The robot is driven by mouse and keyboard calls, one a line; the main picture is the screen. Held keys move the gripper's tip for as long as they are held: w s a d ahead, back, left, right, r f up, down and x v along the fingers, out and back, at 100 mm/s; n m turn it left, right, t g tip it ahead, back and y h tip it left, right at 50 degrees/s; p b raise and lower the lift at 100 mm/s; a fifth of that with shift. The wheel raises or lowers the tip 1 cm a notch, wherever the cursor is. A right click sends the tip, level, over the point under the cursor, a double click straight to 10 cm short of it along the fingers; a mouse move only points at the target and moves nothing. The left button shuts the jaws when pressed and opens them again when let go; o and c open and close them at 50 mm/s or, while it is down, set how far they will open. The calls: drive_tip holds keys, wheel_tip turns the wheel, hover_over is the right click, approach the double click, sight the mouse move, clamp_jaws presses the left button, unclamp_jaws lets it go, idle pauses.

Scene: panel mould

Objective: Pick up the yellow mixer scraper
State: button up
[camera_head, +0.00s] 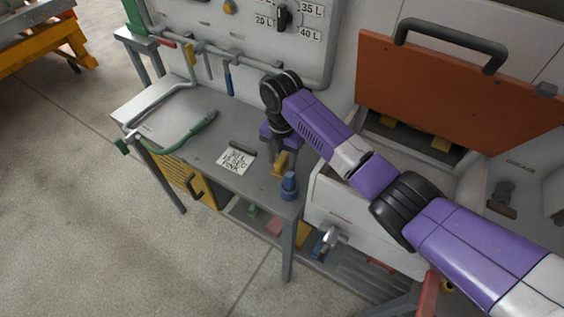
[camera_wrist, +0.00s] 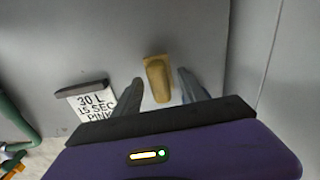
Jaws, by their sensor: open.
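The yellow mixer scraper (camera_head: 281,164) is a small yellow block near the front right of the grey metal table. In the wrist view the scraper (camera_wrist: 157,78) shows as a dull yellow, elongated piece lying between and slightly beyond my two fingertips. My gripper (camera_head: 277,152) is low over the table at the scraper, pointing down. In the wrist view my gripper (camera_wrist: 160,86) is open, with one finger on each side of the scraper and visible gaps. Part of the scraper is hidden by the gripper in the head view.
A white note (camera_head: 235,161) reading "30 L 15 SEC PINK" lies left of the scraper under a dark bar (camera_wrist: 82,88). A blue object (camera_head: 289,186) stands at the table's front corner. A green-handled hose (camera_head: 190,133) lies to the left. An orange lid (camera_head: 450,95) stands raised at right.

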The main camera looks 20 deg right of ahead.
sight(282, 159)
drive_tip(key=shift+f, duration=0.15)
clamp_jaws()
idle(0.4)
wheel_tip(282, 159, up, 20)
drive_tip(key=p, duration=0.1)
drive_tip(key=shift+p, duration=0.3)
drive_tip(key=c, duration=0.6)
unclamp_jaws()
clamp_jaws()
